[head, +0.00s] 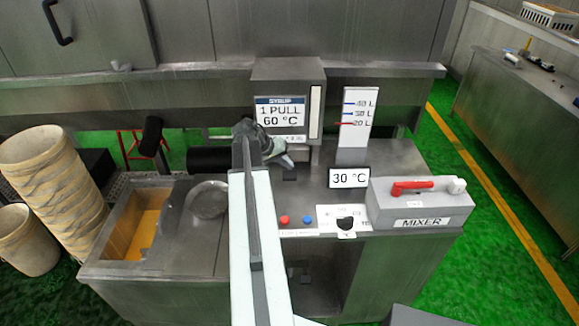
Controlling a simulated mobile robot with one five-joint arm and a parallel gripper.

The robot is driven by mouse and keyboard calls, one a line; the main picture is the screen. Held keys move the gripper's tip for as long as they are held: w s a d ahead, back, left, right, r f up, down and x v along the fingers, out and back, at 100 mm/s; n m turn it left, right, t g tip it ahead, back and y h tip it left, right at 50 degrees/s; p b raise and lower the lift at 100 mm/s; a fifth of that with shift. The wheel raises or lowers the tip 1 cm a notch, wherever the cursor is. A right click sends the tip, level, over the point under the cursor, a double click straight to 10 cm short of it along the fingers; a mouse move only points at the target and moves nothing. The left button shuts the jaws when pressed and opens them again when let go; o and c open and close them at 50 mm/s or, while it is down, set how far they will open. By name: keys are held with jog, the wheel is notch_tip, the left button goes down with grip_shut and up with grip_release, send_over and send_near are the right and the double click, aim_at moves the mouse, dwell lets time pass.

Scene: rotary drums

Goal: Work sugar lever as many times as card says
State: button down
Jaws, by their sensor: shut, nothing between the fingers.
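The card (280,113) on the grey box at the back reads "SYRUP, 1 PULL, 60 °C"; a smaller line below it is partly hidden by my gripper. My gripper (284,160) is shut and empty, in front of the box just below the card. A black-gripped lever (151,137) stands tilted to the left of my gripper, well apart from it. I can read no sugar label on it, so I cannot tell if it is the sugar lever. A black horizontal cylinder (207,160) lies between them, its right end behind my arm.
A display (349,178) reads 30 °C. A litre scale (356,117) stands behind it. Red (284,220) and blue (307,220) buttons and a black knob (346,223) are in front. A mixer box (421,206) with a red lever is right. An open tank (134,225) is left.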

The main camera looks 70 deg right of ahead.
jog(key=shift+s+a+f+b, duration=0.1)
jog(key=shift+a+f+b, duration=0.05)
jog(key=shift+f+b, duration=0.45)
jog(key=shift+a+f+b, duration=0.15)
jog(key=shift+f+b, duration=0.3)
jog(key=shift+f, duration=0.2)
dwell(0.6)
jog(key=shift+a+r, duration=0.15)
jog(key=shift+r, duration=0.1)
jog(key=shift+w+d+r+p, duration=0.1)
jog(key=shift+d+r+p, duration=0.25)
jog(key=shift+r+p, duration=0.65)
jog(key=shift+w+d+r+p, duration=0.1)
jog(key=shift+d+r+p, duration=0.25)
jog(key=shift+r+p, duration=0.6)
jog(key=shift+w+d+r+p, duration=0.1)
jog(key=shift+d+r+p, duration=0.25)
jog(key=shift+r+p, duration=0.6)
jog(key=r+p, duration=0.3)
jog(key=d+r+p, duration=0.1)
jog(key=p, duration=0.1)
jog(key=shift+w+r, duration=0.25)
jog(key=shift+r, duration=0.15)
